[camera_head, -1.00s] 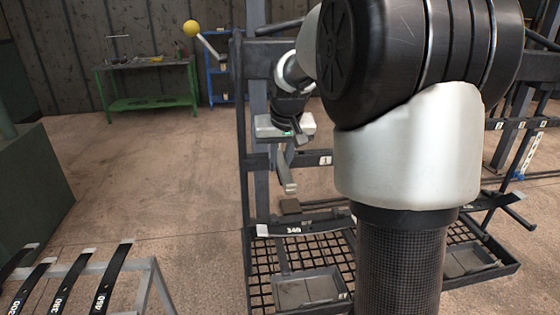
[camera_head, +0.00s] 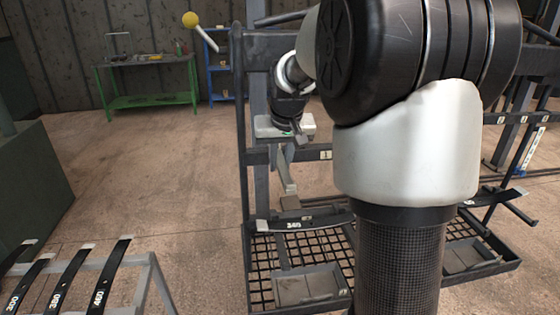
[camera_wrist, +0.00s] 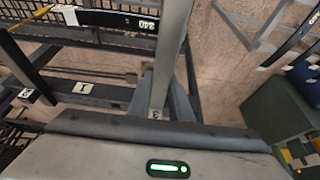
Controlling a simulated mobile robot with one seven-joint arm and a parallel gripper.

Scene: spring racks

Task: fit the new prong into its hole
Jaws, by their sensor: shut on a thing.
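My gripper (camera_head: 290,138) is in front of the left part of the dark rack, pointing down under its white housing. It is shut on a piece that seems to be the new prong. A pale grey bar (camera_head: 286,172), probably this prong, hangs below the gripper; a long grey bar (camera_wrist: 168,55) also rises from behind the grey hand housing (camera_wrist: 160,155) in the wrist view. The rack's crossbar carries a label 1 (camera_head: 326,155). I cannot make out the prong's hole or whether the prong touches the rack.
A dark spring strip (camera_head: 310,222) lies across the rack, above a mesh shelf (camera_head: 262,270) with a grey tray (camera_head: 306,288). More strips (camera_head: 108,275) rest on a stand at lower left. A yellow-ball lever (camera_head: 190,19) sticks out left. Floor is clear at left.

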